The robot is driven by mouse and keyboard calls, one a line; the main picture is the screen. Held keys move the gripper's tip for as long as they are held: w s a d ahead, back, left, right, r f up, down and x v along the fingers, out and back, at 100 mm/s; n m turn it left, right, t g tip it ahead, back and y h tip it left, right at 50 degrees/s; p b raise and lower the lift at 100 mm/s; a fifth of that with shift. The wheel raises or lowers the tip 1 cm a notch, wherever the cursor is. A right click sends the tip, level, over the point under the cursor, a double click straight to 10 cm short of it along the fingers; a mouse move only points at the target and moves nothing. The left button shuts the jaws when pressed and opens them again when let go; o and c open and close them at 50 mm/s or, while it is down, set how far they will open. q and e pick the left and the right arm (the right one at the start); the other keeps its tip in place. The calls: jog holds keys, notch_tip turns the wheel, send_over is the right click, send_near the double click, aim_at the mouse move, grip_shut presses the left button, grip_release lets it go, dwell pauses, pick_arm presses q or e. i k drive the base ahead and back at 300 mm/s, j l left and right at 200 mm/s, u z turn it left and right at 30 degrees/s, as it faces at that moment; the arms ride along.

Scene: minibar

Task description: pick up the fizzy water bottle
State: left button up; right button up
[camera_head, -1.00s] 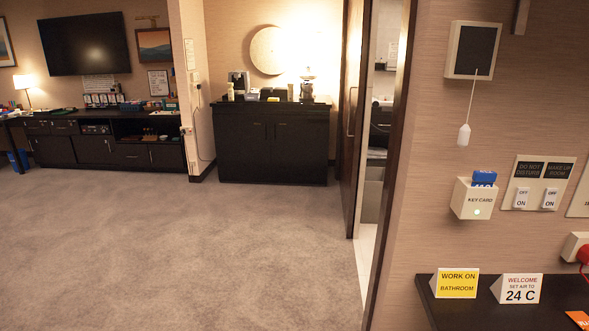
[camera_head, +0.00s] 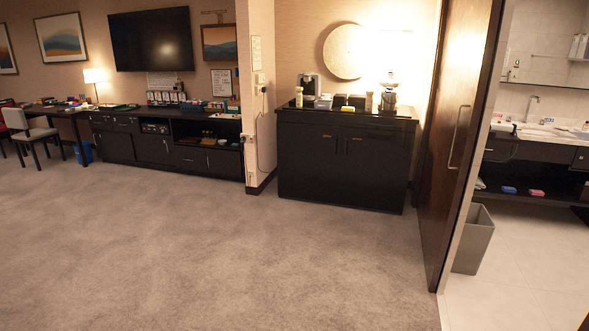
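I cannot make out a fizzy water bottle in the head view. A dark two-door cabinet (camera_head: 345,168) stands against the back wall, with a coffee machine (camera_head: 308,88), a pale upright bottle-like item (camera_head: 299,97), another pale upright item (camera_head: 368,101) and a metal appliance (camera_head: 389,97) on its top. These items are too small to identify surely. Neither of my grippers is in view.
Open carpet (camera_head: 220,250) lies ahead. A long dark sideboard (camera_head: 160,148) and a chair (camera_head: 34,134) are at the left. A wooden door (camera_head: 458,140) stands at the right beside a bathroom with a grey bin (camera_head: 474,240) and a sink counter (camera_head: 545,135).

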aim_at(369, 102)
jog(key=i, duration=2.7)
